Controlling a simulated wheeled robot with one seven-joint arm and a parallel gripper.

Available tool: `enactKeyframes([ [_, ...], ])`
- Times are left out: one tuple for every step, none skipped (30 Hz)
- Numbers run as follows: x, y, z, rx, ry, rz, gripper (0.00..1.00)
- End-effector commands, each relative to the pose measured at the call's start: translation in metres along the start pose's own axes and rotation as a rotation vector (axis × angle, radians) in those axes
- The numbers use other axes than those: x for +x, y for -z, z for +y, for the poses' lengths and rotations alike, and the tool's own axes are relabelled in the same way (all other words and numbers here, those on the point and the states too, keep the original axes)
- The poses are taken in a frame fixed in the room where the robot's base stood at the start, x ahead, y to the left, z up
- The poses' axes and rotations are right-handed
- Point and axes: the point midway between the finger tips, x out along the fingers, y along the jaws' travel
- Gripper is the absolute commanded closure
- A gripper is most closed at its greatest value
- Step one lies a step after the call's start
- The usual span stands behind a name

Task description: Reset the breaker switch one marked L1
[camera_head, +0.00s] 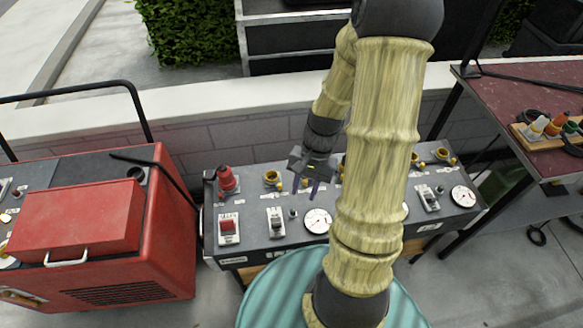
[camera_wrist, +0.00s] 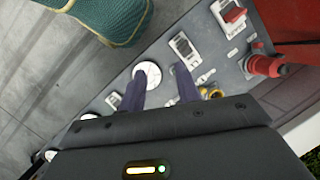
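A grey control panel (camera_head: 255,247) carries several breaker switches. One at the left has a red toggle (camera_head: 228,226); the breaker beside it has a dark toggle (camera_head: 276,222). Another breaker (camera_head: 428,197) sits near the right end. The labels are too small to read, so I cannot tell which is L1. My gripper (camera_head: 317,187) hangs over the panel's middle, above the left gauge. In the wrist view its two fingers (camera_wrist: 159,78) are apart with nothing between them. The dark-toggle breaker (camera_wrist: 186,47) and red-toggle breaker (camera_wrist: 229,16) lie beyond the fingertips. My arm hides part of the panel.
A white gauge (camera_head: 317,221) sits right of the dark-toggle breaker. A red plug (camera_head: 227,178) and yellow-ringed sockets (camera_head: 271,177) stand up along the back row. A red machine (camera_head: 110,225) is at left, a dark red table (camera_head: 520,95) at right. A low wall runs behind.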

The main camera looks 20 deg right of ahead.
Motion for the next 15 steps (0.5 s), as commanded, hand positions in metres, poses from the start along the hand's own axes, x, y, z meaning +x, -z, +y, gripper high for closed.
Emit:
enactKeyframes([
  [-0.008, -0.004, -0.003, -0.033, -0.013, 0.022, 0.67],
  [-0.011, -0.006, -0.005, -0.051, -0.020, 0.034, 0.67],
  [-0.015, -0.009, -0.007, -0.076, -0.028, 0.051, 0.67],
  [-0.018, -0.010, -0.008, -0.094, -0.035, 0.064, 0.67],
  [-0.021, -0.012, -0.010, -0.113, -0.041, 0.077, 0.67],
  [-0.025, -0.015, -0.012, -0.138, -0.049, 0.093, 0.67],
  [-0.029, -0.017, -0.014, -0.156, -0.054, 0.105, 0.67],
  [-0.032, -0.019, -0.015, -0.174, -0.059, 0.117, 0.67],
  [-0.036, -0.021, -0.018, -0.198, -0.066, 0.134, 0.67],
  [-0.039, -0.023, -0.019, -0.217, -0.071, 0.147, 0.67],
  [-0.042, -0.026, -0.021, -0.237, -0.076, 0.159, 0.67],
  [-0.046, -0.029, -0.023, -0.262, -0.082, 0.174, 0.67],
  [-0.050, -0.031, -0.025, -0.280, -0.087, 0.186, 0.67],
  [-0.053, -0.033, -0.026, -0.298, -0.091, 0.199, 0.67],
  [-0.057, -0.036, -0.028, -0.323, -0.095, 0.215, 0.67],
])
